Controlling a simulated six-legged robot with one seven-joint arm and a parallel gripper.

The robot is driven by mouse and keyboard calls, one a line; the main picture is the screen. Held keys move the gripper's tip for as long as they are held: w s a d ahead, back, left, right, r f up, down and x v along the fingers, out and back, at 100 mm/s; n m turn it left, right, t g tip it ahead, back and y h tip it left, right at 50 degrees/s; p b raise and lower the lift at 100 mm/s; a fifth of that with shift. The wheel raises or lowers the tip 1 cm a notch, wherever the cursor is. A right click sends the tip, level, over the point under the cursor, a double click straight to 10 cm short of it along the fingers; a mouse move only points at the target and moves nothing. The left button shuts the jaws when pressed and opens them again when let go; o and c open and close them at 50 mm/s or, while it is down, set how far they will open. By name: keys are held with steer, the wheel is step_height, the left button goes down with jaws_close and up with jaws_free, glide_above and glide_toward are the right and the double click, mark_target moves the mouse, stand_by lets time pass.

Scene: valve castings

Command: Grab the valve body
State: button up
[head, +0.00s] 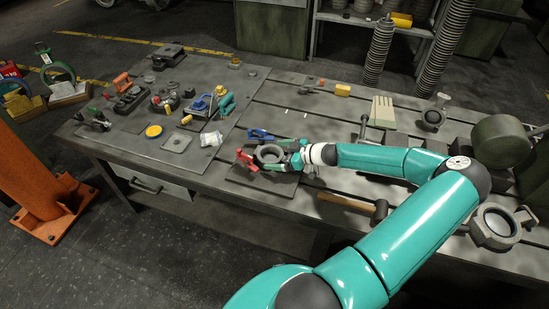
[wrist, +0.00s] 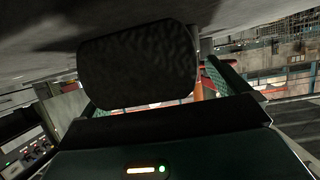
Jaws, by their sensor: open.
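A grey ring-shaped valve body (head: 270,154) sits on a dark plate (head: 262,180) near the front middle of the bench. My gripper (head: 279,156) reaches in from the right and is at the casting. In the wrist view, a dark, rough rounded part (wrist: 138,65), apparently the valve body, fills the space ahead of my gripper (wrist: 152,88). A green finger shows on the right of it and a sliver of green on the left. The jaws are open; whether either finger touches the casting cannot be told.
A red clamp (head: 252,160) and a blue clamp (head: 262,134) stand close around the casting. A hammer (head: 360,205) lies to the right. Other castings stand at the back right (head: 433,118) and front right (head: 495,226). Tools crowd the left of the bench.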

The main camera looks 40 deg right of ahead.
steer(key=shift+w+r, duration=0.1)
steer(key=c, duration=1.9)
steer(key=shift+r, duration=0.1)
